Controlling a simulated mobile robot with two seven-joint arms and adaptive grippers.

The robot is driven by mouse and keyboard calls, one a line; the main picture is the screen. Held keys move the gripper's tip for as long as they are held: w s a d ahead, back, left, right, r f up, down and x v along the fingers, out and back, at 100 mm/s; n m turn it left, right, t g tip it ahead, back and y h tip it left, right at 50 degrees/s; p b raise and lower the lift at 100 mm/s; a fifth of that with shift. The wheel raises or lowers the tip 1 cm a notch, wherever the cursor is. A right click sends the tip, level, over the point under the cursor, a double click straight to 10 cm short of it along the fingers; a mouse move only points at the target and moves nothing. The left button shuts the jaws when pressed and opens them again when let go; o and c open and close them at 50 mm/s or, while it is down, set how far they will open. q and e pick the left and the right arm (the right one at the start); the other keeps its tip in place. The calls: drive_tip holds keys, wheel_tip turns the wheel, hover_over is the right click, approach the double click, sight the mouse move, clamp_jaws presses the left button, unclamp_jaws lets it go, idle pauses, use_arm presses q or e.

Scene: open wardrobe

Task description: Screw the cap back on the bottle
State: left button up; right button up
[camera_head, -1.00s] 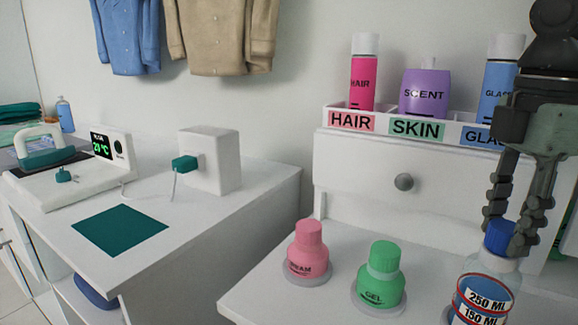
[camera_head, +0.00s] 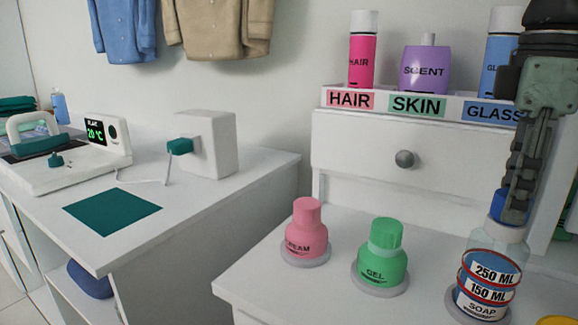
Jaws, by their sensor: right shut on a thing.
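The soap bottle (camera_head: 486,278) is clear with 250 ML and 150 ML bands. It stands upright on a grey disc at the right of the white counter. The blue cap (camera_head: 497,204) is at the top of the bottle's neck, partly hidden by my fingers; whether it is threaded on cannot be told. My right gripper (camera_head: 515,205) points down from above and is shut on the blue cap. Its fingers now line up one behind the other in the view. My left gripper is not in view.
A green gel bottle (camera_head: 382,258) and a pink cream bottle (camera_head: 305,235) stand on discs left of the soap. Behind is a drawer unit (camera_head: 350,150) with a labelled tray (camera_head: 440,92) of bottles. A yellow thing (camera_head: 557,320) shows at the lower right edge.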

drive_tip(key=shift+m, duration=0.7)
drive_tip(key=o, duration=1.3)
drive_tip(key=shift+c, duration=0.3)
drive_tip(key=n, duration=0.4)
drive_tip(key=shift+p, duration=0.3)
drive_tip(key=n, duration=0.3)
drive_tip(key=shift+n+p, duration=0.35)
drive_tip(key=shift+n, duration=0.05)
drive_tip(key=n+p, duration=0.1)
drive_tip(key=n, duration=0.4)
drive_tip(key=shift+r+n, duration=0.1)
drive_tip(key=shift+n, duration=0.2)
drive_tip(key=n, duration=0.4)
drive_tip(key=shift+p, duration=0.3)
